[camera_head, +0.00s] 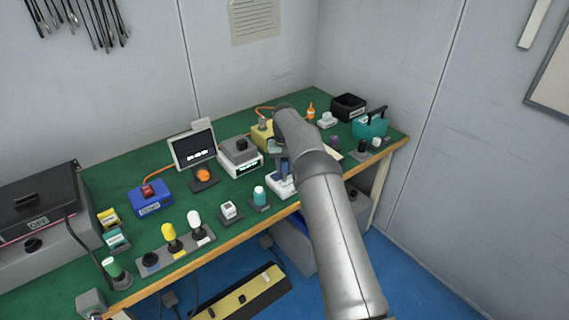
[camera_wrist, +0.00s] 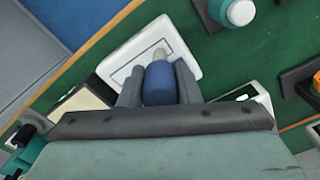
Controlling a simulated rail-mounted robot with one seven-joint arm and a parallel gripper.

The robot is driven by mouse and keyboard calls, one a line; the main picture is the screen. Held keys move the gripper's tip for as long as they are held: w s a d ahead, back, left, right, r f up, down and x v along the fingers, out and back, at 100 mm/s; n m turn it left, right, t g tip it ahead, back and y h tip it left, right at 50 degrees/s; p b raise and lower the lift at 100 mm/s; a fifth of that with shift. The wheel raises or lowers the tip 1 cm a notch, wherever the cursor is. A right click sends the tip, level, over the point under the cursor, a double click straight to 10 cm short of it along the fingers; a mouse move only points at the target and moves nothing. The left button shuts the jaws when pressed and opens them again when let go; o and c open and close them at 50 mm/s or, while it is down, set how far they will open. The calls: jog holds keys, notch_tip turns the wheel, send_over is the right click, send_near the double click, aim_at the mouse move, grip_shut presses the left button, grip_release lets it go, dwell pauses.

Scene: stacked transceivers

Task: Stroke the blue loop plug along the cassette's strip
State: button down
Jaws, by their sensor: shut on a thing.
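My gripper (camera_wrist: 160,88) is shut on the blue loop plug (camera_wrist: 159,86), with one dark finger on each side of it. The plug's pale tip (camera_wrist: 158,56) points at the white cassette (camera_wrist: 184,36), over its inset strip (camera_wrist: 122,72). I cannot tell whether the tip touches the strip. In the head view the cassette (camera_head: 279,187) lies near the table's front edge, and my gripper (camera_head: 284,166) is above it, partly hidden by my arm.
A teal case (camera_head: 370,125) and black bin (camera_head: 349,105) stand at the back right. The table's wooden front edge (camera_head: 210,252) is close.

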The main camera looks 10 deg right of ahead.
jog(key=shift+r, duration=0.1)
jog(key=shift+f+b, duration=0.4)
jog(key=shift+f, duration=0.4)
dwell(0.5)
jog(key=shift+w+d+p, duration=0.3)
jog(key=shift+d, duration=0.3)
jog(key=shift+w+d+p, duration=0.25)
jog(key=shift+w+d, duration=0.05)
jog(key=shift+d, duration=0.3)
notch_tip(320, 180, up, 6)
jog(key=p, duration=0.3)
jog(key=shift+p, duration=0.35)
jog(key=shift+s+a+f, duration=0.1)
